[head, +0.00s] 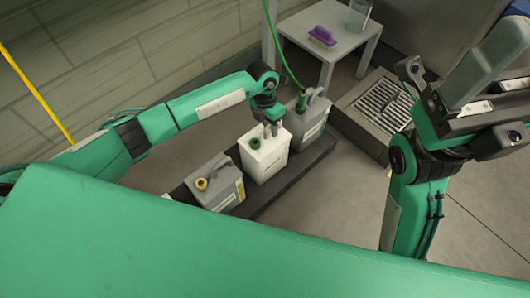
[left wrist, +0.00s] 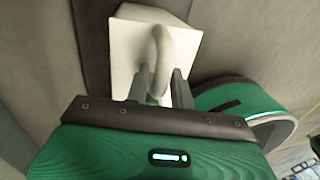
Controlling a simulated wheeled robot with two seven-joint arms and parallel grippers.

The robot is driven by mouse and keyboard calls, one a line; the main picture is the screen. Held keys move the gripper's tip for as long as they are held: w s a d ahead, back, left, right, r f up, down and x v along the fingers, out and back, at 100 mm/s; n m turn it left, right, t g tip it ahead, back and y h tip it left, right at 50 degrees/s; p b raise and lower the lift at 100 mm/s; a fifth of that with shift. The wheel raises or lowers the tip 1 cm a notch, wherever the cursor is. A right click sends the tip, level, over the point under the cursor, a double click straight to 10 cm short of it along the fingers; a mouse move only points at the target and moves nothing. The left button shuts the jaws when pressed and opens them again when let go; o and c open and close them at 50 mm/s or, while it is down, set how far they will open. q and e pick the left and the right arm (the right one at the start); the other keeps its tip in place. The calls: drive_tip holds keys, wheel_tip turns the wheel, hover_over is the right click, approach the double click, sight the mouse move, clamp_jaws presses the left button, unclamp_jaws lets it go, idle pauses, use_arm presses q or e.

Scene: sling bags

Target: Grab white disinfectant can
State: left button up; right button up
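The white disinfectant can (head: 265,158) stands upright on a dark low platform, between two grey cans. It has a green cap and a loop handle on top. My left gripper (head: 270,129) reaches down at the can's top. In the left wrist view, the white can (left wrist: 150,32) lies ahead and its handle (left wrist: 161,48) is between the two fingers of my left gripper (left wrist: 161,72). The fingers look apart, one on each side of the handle; firm contact is not visible. My right gripper (head: 478,75) is raised at the right, and its finger opening is not clear.
A grey can with a yellow cap (head: 217,186) stands left of the white can. Another grey can (head: 309,121) with a green hose (head: 285,58) stands right. A small table (head: 335,42) holds a purple brush (head: 322,36).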

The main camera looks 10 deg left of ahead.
use_arm(q)
clamp_jaws()
drive_tip(key=shift+r, duration=0.1)
